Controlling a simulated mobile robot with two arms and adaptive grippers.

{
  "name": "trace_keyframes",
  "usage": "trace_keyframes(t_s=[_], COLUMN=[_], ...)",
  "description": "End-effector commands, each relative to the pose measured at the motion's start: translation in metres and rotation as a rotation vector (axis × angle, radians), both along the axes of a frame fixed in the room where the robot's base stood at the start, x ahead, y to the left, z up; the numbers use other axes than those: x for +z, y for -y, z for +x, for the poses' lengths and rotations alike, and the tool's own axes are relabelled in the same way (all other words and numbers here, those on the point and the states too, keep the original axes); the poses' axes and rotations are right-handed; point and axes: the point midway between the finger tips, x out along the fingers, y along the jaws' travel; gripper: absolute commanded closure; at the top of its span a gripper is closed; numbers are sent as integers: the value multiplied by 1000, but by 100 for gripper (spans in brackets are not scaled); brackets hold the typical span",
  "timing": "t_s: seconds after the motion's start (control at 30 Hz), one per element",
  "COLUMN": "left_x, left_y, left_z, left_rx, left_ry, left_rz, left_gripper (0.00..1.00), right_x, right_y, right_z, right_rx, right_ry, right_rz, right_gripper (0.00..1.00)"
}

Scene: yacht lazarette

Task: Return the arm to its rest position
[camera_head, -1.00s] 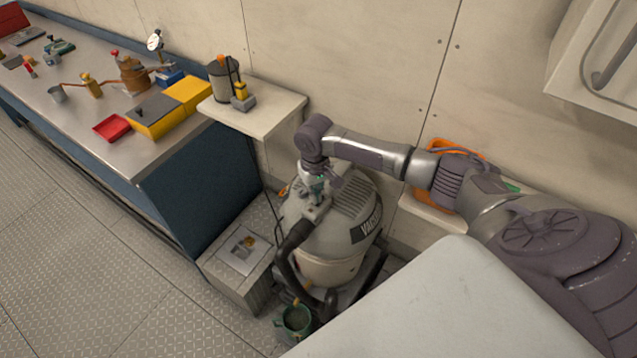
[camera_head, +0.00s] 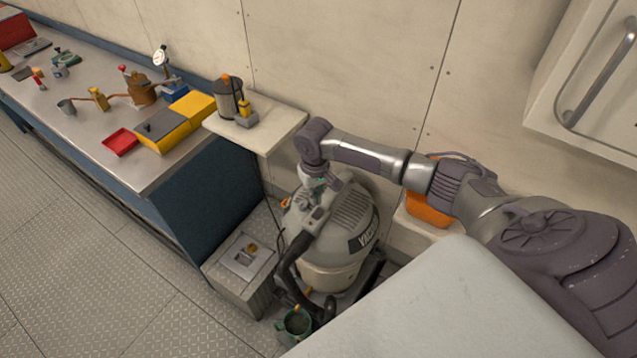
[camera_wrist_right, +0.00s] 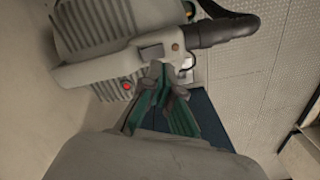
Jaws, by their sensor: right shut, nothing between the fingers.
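My right arm reaches in from the right of the head view. Its gripper (camera_head: 314,196) hangs above the top of the grey vacuum (camera_head: 345,238), close to the vacuum's handle part. In the right wrist view the gripper (camera_wrist_right: 160,72) has its fingers together with nothing between them. There the vacuum's grey body (camera_wrist_right: 95,30) and dark hose (camera_wrist_right: 225,30) lie just beyond the fingertips. Whether the fingers touch the vacuum I cannot tell. My left gripper is not in view.
A small shelf (camera_head: 270,130) with a lantern-like item (camera_head: 229,97) juts out left of the arm. A workbench (camera_head: 90,130) with several items runs along the left. A wall cabinet (camera_head: 590,90) is at upper right. The left floor is clear.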

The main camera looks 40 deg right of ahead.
Motion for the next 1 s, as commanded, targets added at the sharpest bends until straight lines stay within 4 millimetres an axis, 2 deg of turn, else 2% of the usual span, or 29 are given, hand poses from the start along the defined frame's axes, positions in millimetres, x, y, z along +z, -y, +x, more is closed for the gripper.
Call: trace_keyframes(t_s=[0.33, 0.4, 0.47, 0.57, 0.6, 0.7, 0.73, 0.83, 1.0], left_x=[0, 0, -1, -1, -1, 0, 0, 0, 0], left_y=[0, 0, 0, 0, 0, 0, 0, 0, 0], left_z=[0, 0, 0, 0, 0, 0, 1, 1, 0], left_rx=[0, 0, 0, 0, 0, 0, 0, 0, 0], left_ry=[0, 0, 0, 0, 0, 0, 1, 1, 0], left_rz=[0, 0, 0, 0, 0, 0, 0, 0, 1], left_gripper=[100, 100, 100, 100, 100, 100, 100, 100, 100], right_x=[-1, -5, -12, -27, -33, -34, -32, -19, 3], right_y=[-1, -9, -25, -71, -94, -144, -155, -177, -177], right_z=[-1, -5, -15, -43, -59, -102, -113, -149, -187], right_rx=[3, 24, 66, 186, 244, 364, 389, 430, 420], right_ry=[-1, -1, -2, 13, 27, 87, 109, 182, 260], right_rz=[1, 6, 17, 55, 77, 130, 141, 163, 142], right_gripper=[100, 100, 100, 100, 100, 100, 100, 100, 100])
